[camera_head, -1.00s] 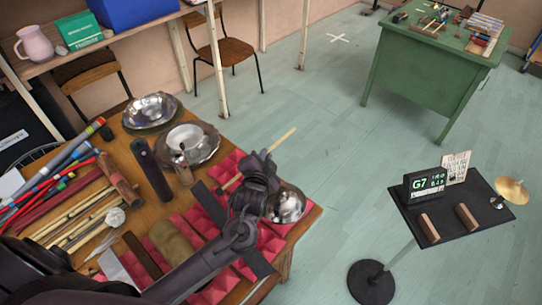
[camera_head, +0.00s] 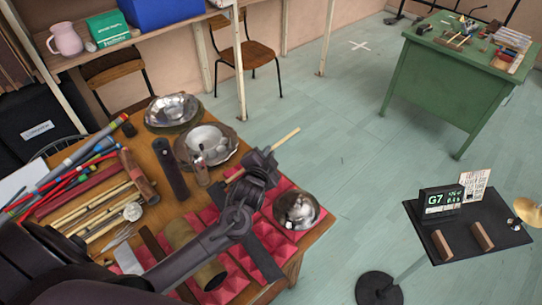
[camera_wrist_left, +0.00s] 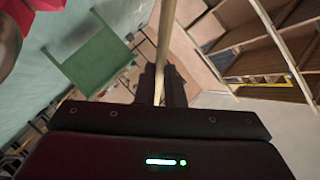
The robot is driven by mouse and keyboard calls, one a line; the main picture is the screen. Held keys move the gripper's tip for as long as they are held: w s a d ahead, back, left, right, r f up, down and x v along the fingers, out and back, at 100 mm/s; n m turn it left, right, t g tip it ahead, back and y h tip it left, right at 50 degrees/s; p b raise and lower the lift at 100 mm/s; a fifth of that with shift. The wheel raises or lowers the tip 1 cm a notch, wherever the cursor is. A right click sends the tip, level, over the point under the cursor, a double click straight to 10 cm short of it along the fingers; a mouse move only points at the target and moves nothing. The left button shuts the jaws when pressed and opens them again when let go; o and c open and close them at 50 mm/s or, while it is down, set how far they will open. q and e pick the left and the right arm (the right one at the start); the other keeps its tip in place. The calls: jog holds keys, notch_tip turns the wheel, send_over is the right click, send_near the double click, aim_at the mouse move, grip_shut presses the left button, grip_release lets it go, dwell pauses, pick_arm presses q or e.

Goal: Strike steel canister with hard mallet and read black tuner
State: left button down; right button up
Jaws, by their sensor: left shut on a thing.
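My left gripper (camera_head: 262,165) is shut on a pale wooden stick, the hard mallet (camera_head: 287,138), above the wooden table. In the left wrist view the mallet (camera_wrist_left: 165,38) runs between the fingers (camera_wrist_left: 160,88); I cannot make out its head. A shiny round steel vessel (camera_head: 299,208), apparently the steel canister, sits on pink foam to the lower right of the gripper, apart from it in the picture. The black tuner (camera_head: 441,201) stands on a black stand at the right. Its lit screen reads G7; the smaller figures are too small to read. My right gripper is not in view.
Two wooden blocks (camera_head: 482,236) lie on the stand (camera_head: 465,247). Open floor (camera_head: 355,150) separates table and stand.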

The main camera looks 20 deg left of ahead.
pick_arm(q)
jog(key=a+f+m+h+b, duration=0.2)
jog(key=a+m, duration=0.1)
jog(key=a, duration=0.3)
jog(key=s+d+p, duration=0.1)
jog(key=d+p, duration=0.1)
jog(key=d, duration=0.4)
jog(key=shift+s+r+t, duration=0.25)
jog(key=shift+r+t, duration=0.15)
jog(key=shift+s, duration=0.1)
dwell(1.0)
